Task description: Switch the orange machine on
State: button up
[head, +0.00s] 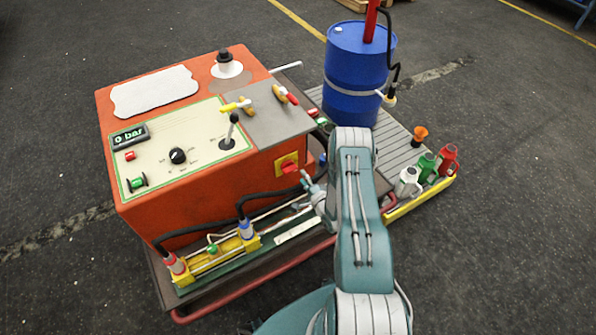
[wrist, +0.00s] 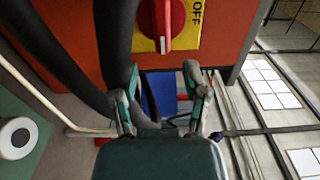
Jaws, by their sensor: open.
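The orange machine (head: 180,210) stands left of centre in the head view, with its display (head: 130,137) reading "0 bar". On its right-hand side is a red rotary switch (head: 290,167) on a yellow plate. In the wrist view the red switch (wrist: 160,22) is at the top, partly cut off, with the word OFF beside it and its handle in line with the picture's vertical. My gripper (wrist: 162,98) is open and empty, its fingertips below the switch in that view and apart from it. In the head view my gripper (head: 309,182) is close to the switch, partly hidden by my arm.
Black hoses (wrist: 118,50) run close to my gripper's left finger. Hydraulic cylinders (head: 215,250) lie along the machine's front. A blue barrel (head: 352,85) and several coloured jugs (head: 427,167) stand on the slatted platform at the right. Open floor surrounds it.

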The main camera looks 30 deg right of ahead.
jog(key=s, duration=0.7)
jog(key=shift+d, duration=0.2)
jog(key=w+r+n+g, duration=0.3)
jog(key=w+r+n, duration=0.3)
jog(key=w+r, duration=0.6)
jog(key=s+a+r+n+g+h, duration=0.1)
jog(key=s+a+r+n+g, duration=0.1)
jog(key=r, duration=0.8)
jog(key=s+a+r+n+g+h, duration=0.1)
jog(key=a+r+n+g+h, duration=0.1)
jog(key=r, duration=0.8)
jog(key=s+a+r+n+g, duration=0.25)
jog(key=s+a+r, duration=0.55)
jog(key=s+r, duration=0.4)
jog(key=s+a+r+n+g+y, duration=0.1)
jog(key=s+a, duration=0.3)
jog(key=s, duration=0.5)
jog(key=s+a+r+n+g+y, duration=0.1)
jog(key=s+a+n, duration=0.3)
jog(key=s, duration=0.6)
jog(key=shift+r+g, duration=0.45)
jog(key=shift+r, duration=0.2)
